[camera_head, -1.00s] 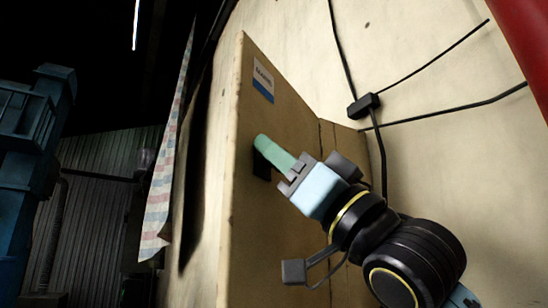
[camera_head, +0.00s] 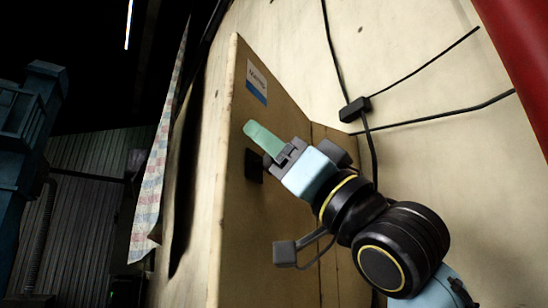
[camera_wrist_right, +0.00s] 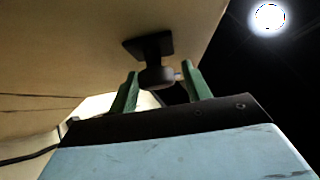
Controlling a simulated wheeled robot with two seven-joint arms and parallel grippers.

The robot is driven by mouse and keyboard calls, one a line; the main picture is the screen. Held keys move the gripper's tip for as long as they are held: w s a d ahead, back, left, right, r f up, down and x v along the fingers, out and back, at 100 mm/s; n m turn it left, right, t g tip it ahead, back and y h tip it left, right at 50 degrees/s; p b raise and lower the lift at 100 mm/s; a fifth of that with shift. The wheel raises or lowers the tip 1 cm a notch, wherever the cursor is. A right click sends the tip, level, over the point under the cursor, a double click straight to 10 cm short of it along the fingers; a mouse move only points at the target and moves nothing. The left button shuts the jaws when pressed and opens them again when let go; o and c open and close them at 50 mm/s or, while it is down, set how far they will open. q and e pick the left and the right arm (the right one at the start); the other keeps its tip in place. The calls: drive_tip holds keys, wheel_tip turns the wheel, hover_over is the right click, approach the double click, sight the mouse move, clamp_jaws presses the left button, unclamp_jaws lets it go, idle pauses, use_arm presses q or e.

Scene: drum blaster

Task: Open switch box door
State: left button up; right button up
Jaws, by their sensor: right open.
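The switch box door (camera_head: 285,215) is a tan panel with a white and blue label (camera_head: 257,82) near its top. It stands beside the wall in the head view. A dark knob (camera_head: 254,166) is mounted on the panel. My right gripper (camera_head: 258,135) has green fingers and is in front of the panel, close to the knob. In the right wrist view the black knob (camera_wrist_right: 155,76) sits between the two spread green fingers (camera_wrist_right: 158,88), which are open. Whether a finger touches it is unclear. My left gripper does not show.
Black cables run over the pale wall (camera_head: 425,60) to a small black junction box (camera_head: 355,109). A red pipe (camera_head: 520,60) crosses the upper right corner. A checkered cloth (camera_head: 152,190) hangs left of the panel. Blue machinery (camera_head: 30,130) stands at far left.

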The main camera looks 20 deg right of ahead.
sight(257, 86)
wheel_tip(257, 86, up, 8)
drive_tip(key=shift+d+f, duration=0.1)
idle(0.7)
